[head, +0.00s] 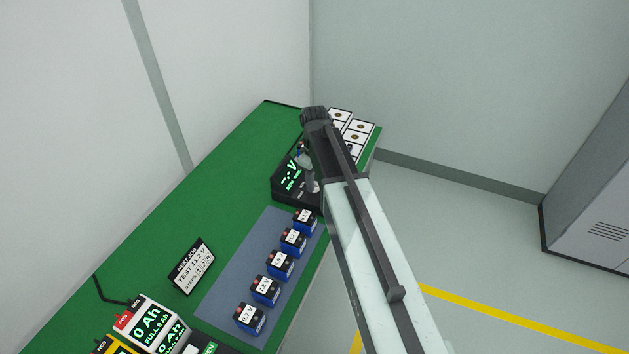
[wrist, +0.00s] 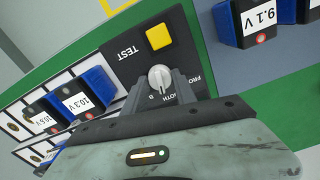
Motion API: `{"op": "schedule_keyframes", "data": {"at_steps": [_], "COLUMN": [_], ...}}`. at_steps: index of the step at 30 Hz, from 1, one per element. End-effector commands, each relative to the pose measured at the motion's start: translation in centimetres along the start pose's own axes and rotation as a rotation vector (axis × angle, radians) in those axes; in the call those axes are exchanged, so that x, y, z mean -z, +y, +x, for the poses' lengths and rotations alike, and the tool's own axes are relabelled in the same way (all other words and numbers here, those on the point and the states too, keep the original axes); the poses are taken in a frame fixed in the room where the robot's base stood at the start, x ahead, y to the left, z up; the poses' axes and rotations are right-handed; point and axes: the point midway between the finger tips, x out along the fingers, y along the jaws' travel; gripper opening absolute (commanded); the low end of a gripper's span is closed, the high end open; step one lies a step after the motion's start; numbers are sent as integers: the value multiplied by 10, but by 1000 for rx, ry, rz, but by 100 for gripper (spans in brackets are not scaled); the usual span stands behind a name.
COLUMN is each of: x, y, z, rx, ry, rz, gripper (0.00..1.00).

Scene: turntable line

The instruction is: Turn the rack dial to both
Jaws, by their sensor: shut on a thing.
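The rack dial (wrist: 160,79) is a round pale grey knob on a black panel in the wrist view, below a yellow button and the word TEST. Labels beside it are partly covered; one reads "OTH". My gripper (wrist: 162,88) is shut on the dial, with a dark finger on either side of it. In the head view my gripper (head: 311,184) reaches down at the black unit (head: 288,190) with a green display. My arm hides most of its panel there, and the dial's pointer direction is not clear.
Blue batteries with voltage labels (head: 280,264) stand in a row on a grey mat (head: 227,309). The wrist view shows a 9.1 V battery (wrist: 240,22) near the panel and others (wrist: 78,102) in white-marked slots. A job card (head: 191,266) and chargers (head: 150,322) are at the near end.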

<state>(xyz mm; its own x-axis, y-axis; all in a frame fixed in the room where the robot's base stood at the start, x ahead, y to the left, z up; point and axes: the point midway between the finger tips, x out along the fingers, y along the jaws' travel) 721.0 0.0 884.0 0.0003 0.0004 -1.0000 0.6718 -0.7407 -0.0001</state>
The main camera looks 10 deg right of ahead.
Motion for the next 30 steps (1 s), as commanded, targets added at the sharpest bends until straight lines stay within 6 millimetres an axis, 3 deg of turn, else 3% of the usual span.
{"op": "schedule_keyframes", "data": {"at_steps": [12,28,29,30], "x": [0,-1,-1,0], "y": [0,0,0,0], "z": [0,0,0,0], "rx": [1,0,0,0], "ry": [-1,-2,-2,-2], "rz": [-183,-206,-206,-207], "gripper": [0,0,36,47]}}
